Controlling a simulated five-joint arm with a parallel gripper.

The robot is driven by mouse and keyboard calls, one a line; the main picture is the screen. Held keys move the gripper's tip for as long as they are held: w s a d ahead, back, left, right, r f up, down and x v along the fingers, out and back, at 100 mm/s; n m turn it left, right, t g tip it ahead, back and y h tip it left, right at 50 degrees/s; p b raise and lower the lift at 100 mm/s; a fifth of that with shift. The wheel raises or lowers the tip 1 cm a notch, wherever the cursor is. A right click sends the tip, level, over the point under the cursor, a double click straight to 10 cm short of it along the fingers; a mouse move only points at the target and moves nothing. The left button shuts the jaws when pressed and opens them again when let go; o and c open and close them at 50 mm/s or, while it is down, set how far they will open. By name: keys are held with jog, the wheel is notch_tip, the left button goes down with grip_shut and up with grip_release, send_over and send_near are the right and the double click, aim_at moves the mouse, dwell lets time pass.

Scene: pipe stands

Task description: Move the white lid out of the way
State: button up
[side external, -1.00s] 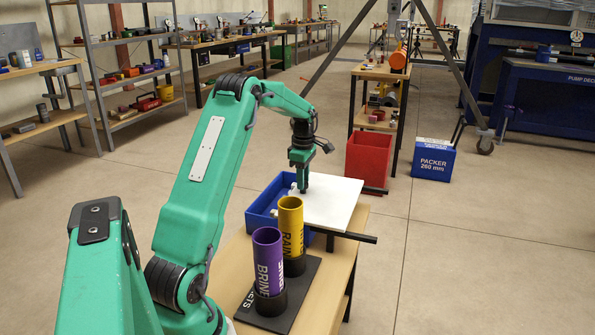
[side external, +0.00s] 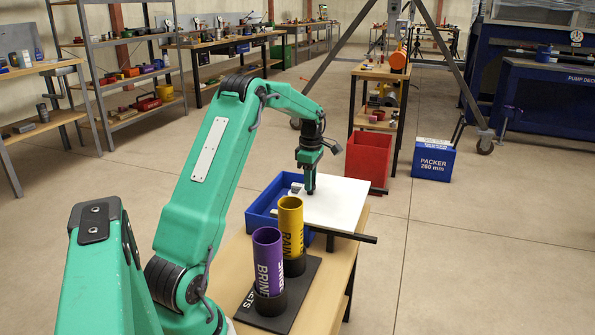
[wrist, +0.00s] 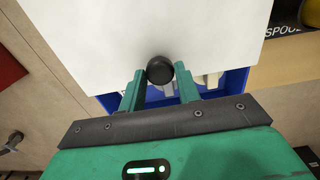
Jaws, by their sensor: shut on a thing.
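The white lid (side external: 338,203) is a flat square panel lying over the right part of the blue bin (side external: 259,214), with the bin's left part uncovered. In the wrist view the lid (wrist: 130,35) fills the upper middle, and a round black knob (wrist: 160,70) sits at its near edge. My gripper (side external: 310,191) points down at the lid's left side. In the wrist view its two green fingers (wrist: 158,78) are on either side of the knob, shut on it. Pale pieces inside the bin (wrist: 237,84) show partly below the lid.
A purple pipe (side external: 269,262) and a yellow pipe (side external: 291,229) stand upright on a dark base (side external: 308,284) on the wooden bench (side external: 335,272), in front of the bin. Black bars (side external: 358,237) stick out under the lid's right side. A red bin (side external: 367,160) stands on the floor behind.

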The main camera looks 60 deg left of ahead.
aim_at(321, 195)
jog(key=shift+w+d, duration=1.2)
jog(key=shift+w, duration=0.05)
jog(key=o, duration=0.7)
jog(key=shift+r, duration=0.2)
jog(key=shift+r, duration=3.3)
jog(key=shift+d, duration=0.1)
